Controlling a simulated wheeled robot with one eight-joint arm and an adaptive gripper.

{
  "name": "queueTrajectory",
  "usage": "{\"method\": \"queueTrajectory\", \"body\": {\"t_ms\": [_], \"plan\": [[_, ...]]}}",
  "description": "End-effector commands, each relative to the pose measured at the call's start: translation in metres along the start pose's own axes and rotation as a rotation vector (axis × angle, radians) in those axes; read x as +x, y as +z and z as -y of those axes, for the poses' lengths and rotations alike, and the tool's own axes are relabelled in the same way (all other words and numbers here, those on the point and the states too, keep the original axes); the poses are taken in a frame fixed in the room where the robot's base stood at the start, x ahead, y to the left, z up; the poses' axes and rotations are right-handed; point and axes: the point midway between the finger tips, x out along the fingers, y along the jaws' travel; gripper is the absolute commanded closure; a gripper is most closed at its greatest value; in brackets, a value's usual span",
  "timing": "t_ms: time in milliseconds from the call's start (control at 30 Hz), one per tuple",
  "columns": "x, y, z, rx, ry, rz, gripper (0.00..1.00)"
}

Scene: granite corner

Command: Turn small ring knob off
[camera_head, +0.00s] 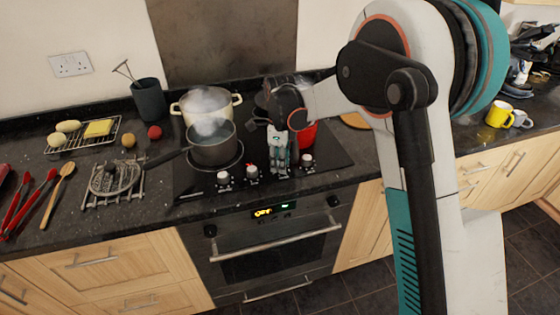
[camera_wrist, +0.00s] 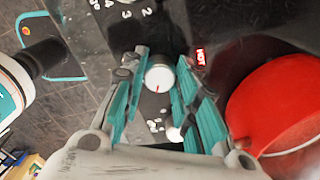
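In the head view my gripper (camera_head: 279,160) points down at the front of the black hob (camera_head: 330,158), by the row of knobs. White knobs show at the left (camera_head: 223,178), middle (camera_head: 252,172) and right (camera_head: 306,160). In the wrist view a round white knob (camera_wrist: 160,76) with a red pointer line lies between the teal fingertips of my gripper (camera_wrist: 161,62). The fingers are apart, one on each side of it; I cannot tell if they touch it. Another white knob (camera_wrist: 175,134) shows partly behind a finger. I cannot read which knob is the small ring's.
A red pot (camera_wrist: 285,105) stands close to the right finger. A steaming grey saucepan (camera_head: 213,147) and a cream pot (camera_head: 190,104) are on the hob. A red HOT light (camera_wrist: 200,57) shows on the glass. The oven front (camera_head: 275,250) is below the counter edge.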

Motion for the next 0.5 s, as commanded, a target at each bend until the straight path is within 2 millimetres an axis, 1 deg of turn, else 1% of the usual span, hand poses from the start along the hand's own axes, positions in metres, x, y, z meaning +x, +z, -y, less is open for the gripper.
{"method": "queueTrajectory", "body": {"t_ms": [33, 67, 333, 500], "plan": [[0.0001, 0.0, 0.0001, 0.0, -0.001, 0.0, 0.94], [0.0001, -0.0001, 0.0002, 0.0, -0.001, 0.0, 0.96], [-0.0001, -0.0001, 0.0002, -0.015, -0.001, 0.0, 0.96], [-0.0003, -0.0001, 0.0002, -0.077, -0.001, 0.0, 0.96]]}}
